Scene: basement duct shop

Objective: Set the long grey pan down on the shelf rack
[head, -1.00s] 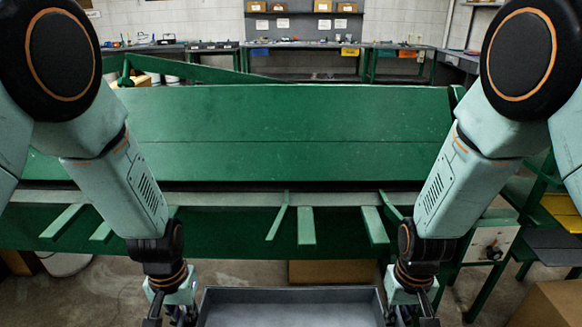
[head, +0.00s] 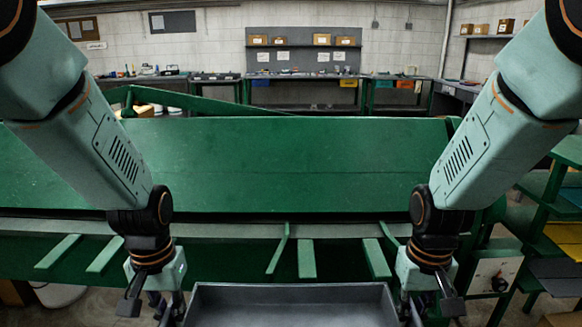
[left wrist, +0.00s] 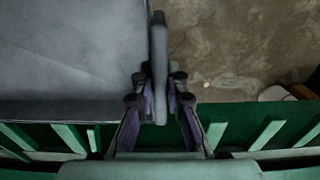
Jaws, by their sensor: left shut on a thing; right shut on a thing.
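The long grey pan (head: 290,306) is at the bottom middle of the head view, with its near part cut off by the frame edge. My left gripper (head: 160,306) is shut on the pan's left side. In the left wrist view this gripper (left wrist: 158,105) has its fingers on either side of the pan's wall, and the pan's grey floor (left wrist: 65,55) lies to the left. My right gripper (head: 424,306) is shut on the pan's right side. The pan looks level and empty. The shelf rack (head: 552,225) appears to be the green frame with shelves at the right edge.
A large green machine (head: 280,165) with a sloping top and several projecting bars (head: 306,258) stands just ahead of the pan. Workbenches with boxes line the back wall. Bare concrete floor (left wrist: 235,45) shows beside the pan in the left wrist view.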

